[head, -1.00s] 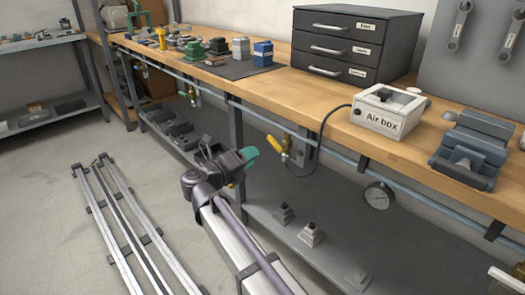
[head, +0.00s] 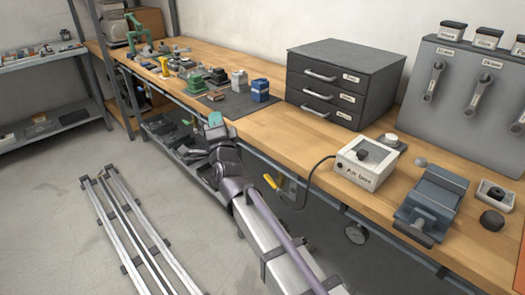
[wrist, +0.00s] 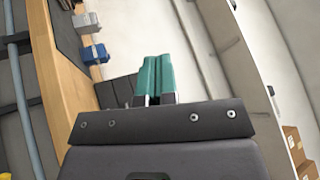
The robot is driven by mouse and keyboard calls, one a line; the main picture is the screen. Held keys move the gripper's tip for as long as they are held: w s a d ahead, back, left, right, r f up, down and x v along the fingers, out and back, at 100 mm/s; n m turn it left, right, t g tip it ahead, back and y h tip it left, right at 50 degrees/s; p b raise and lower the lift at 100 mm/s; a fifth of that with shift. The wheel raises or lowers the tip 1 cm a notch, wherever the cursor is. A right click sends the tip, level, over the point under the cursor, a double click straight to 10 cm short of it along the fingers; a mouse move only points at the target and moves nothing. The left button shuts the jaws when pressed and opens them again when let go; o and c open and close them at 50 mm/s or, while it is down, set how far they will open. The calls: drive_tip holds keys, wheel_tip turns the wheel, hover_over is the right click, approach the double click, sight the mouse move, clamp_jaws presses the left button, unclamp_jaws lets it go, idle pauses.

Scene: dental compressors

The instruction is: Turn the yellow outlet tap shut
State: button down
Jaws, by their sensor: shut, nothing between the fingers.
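The yellow outlet tap (head: 270,181) is below the front edge of the workbench, right of my arm in the head view. Its yellow handle slants down to the right, and its valve body is only partly visible. My gripper (head: 215,119), with green fingertips, is up and left of the tap, apart from it, near the bench's front edge. The fingers point upward. In the wrist view my gripper (wrist: 157,78) has its green fingers together with nothing between them.
The air box (head: 364,163) stands on the bench (head: 290,135), its black hose running down near the tap. A grey drawer cabinet (head: 345,80) stands behind, a vise (head: 432,205) to the right. A pressure gauge (head: 355,233) hangs below. Rails (head: 135,235) lie on the floor at left.

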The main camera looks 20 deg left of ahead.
drive_tip(key=d+f+g+h+p, duration=0.2)
drive_tip(key=d+f+g+h, duration=0.6)
drive_tip(key=d+f+h, duration=0.55)
drive_tip(key=b, duration=1)
approach(267, 175)
drive_tip(key=shift+n, duration=0.4)
drive_tip(key=x, duration=0.7)
drive_tip(key=shift+r, duration=0.2)
